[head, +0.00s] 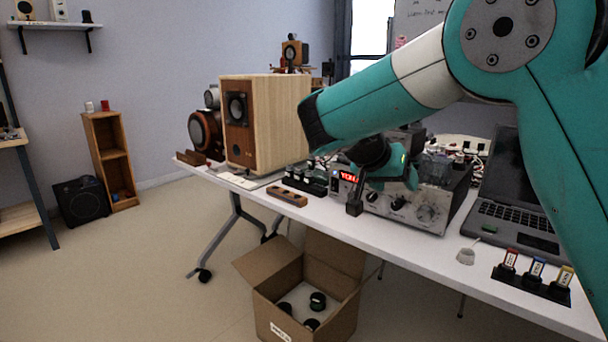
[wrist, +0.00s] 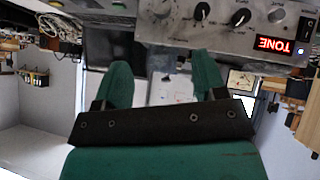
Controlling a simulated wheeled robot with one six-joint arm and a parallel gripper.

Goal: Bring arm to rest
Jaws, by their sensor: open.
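My teal arm (head: 380,95) reaches in from the right over the white table in the head view. My gripper (head: 398,182) hangs in front of the grey amplifier (head: 425,208) and hides part of its front. In the wrist view my gripper (wrist: 160,72) has two teal fingers set well apart. Nothing shows held between them. The amplifier's knobbed front panel (wrist: 220,40) lies just beyond the fingertips, upside down in that view, with a red lit display. I cannot tell whether a finger touches it.
A wooden speaker (head: 262,125), a small wooden block with holes (head: 287,196) and a laptop (head: 515,215) stand on the table (head: 330,215). Colour-tagged pieces (head: 535,272) sit front right. An open cardboard box (head: 345,325) with several dark round items stands on the floor.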

